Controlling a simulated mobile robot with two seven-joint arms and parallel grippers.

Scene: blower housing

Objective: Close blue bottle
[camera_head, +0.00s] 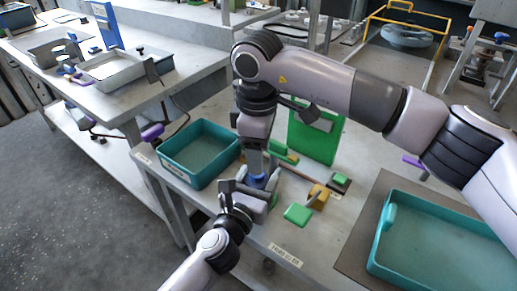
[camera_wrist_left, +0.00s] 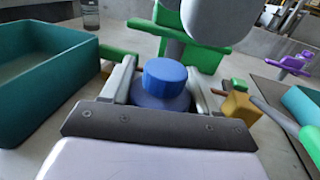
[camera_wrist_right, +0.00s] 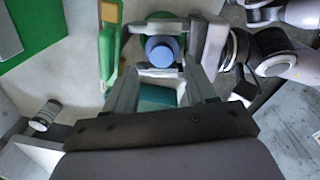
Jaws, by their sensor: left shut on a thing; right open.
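The blue bottle (camera_head: 258,181) stands upright near the table's front left. In the left wrist view its round blue cap (camera_wrist_left: 164,74) sits on top of the wider blue body (camera_wrist_left: 160,98). My left gripper (camera_wrist_left: 160,88) is shut on the bottle's body, one finger on each side. My right gripper (camera_wrist_right: 160,68) points down above the bottle from my right arm, with its fingers apart. In the right wrist view the cap (camera_wrist_right: 162,50) shows near the gap between those fingertips; I cannot tell whether they touch it. How fully the cap is seated cannot be told.
A teal bin (camera_head: 163,160) stands left of the bottle, and a teal tray (camera_head: 378,262) lies on the right. A green upright panel (camera_head: 322,138) stands behind. A green block (camera_head: 298,213) and a yellow-brown block (camera_head: 318,195) lie close by on the right.

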